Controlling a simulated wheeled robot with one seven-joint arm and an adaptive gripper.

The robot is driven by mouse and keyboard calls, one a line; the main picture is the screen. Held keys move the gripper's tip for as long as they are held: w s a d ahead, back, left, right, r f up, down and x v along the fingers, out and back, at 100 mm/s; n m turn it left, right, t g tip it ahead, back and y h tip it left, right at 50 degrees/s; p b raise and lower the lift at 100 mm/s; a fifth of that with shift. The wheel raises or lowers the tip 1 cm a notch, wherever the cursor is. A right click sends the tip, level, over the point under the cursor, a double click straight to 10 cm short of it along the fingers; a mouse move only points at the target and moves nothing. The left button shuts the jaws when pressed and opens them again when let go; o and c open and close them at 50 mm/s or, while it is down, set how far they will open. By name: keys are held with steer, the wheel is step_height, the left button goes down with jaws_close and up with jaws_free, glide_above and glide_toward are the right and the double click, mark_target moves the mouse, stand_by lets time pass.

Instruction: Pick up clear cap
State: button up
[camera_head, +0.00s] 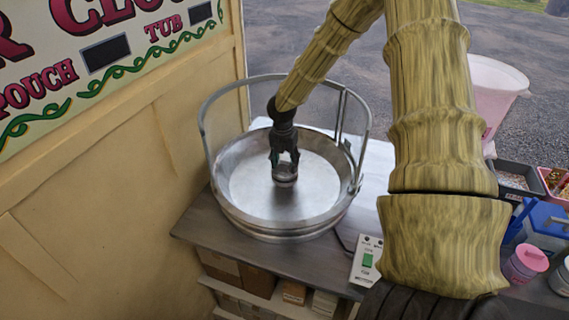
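My gripper (285,160) points down into a wide round metal bowl (240,195). Its dark fingers are apart, with the tips at the upper part of a small round greyish piece (286,177) at the middle of the bowl. This piece looks shiny on top. I cannot tell whether it is the clear cap, or whether a cap sits on it. I also cannot tell whether the fingers press on it or only stand around its top.
A clear guard with a metal rim (215,95) stands around the bowl. A control box with a green switch (367,262) lies at its front right. A painted sign wall (90,180) closes the left side. A pink tub (495,90) and several containers stand at right.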

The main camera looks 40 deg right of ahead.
steer(key=c, duration=0.3)
steer(key=shift+s, duration=0.2)
steer(key=shift+c, duration=1.2)
